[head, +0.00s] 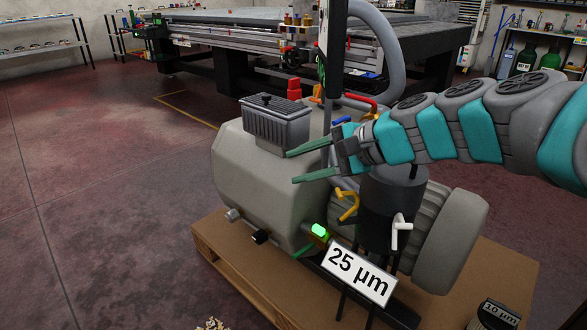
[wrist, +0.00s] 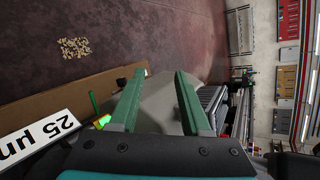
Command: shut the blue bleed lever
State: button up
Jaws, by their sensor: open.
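A blue lever (head: 343,129) shows in the head view just behind my gripper's body, on the upper right part of the grey pump. My wrist partly hides it, so I cannot tell its full angle. My gripper (head: 291,167) is open and empty, its two green fingers pointing left in front of the pump's grey housing (head: 240,165). The fingers (wrist: 161,75) also show spread apart in the wrist view, with the grey housing between them. The blue lever does not show in the wrist view.
A red lever (head: 361,101), a yellow lever (head: 348,205) and a white lever (head: 400,232) stand around the dark canister (head: 390,205). The pump sits on a wooden pallet (head: 225,262). Open floor lies to the left.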

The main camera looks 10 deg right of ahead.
jog(key=shift+s+a+f+n+g, duration=0.4)
jog(key=shift+s+a+f+n, duration=0.15)
jog(key=shift+s+a, duration=0.2)
jog(key=s+a+f+n+g+h+p, duration=0.1)
jog(key=s+f+n+g+h+p, duration=0.2)
jog(key=s, duration=0.4)
jog(key=s+a+f+n+g+h, duration=0.1)
jog(key=s+f+n+g, duration=0.15)
jog(key=s+f, duration=0.4)
jog(key=s+d+f+n+g+h+p, duration=0.1)
jog(key=s+d+f+n+h, duration=0.1)
jog(key=s, duration=0.5)
jog(key=s+d+f+n+g+h+p, duration=0.1)
jog(key=s+d+f+n+h, duration=0.1)
jog(key=s+d, duration=0.4)
jog(key=shift+s+d+f+n+h, duration=0.15)
jog(key=shift+s+d+n+h, duration=0.25)
jog(key=shift+d+n+h, duration=0.45)
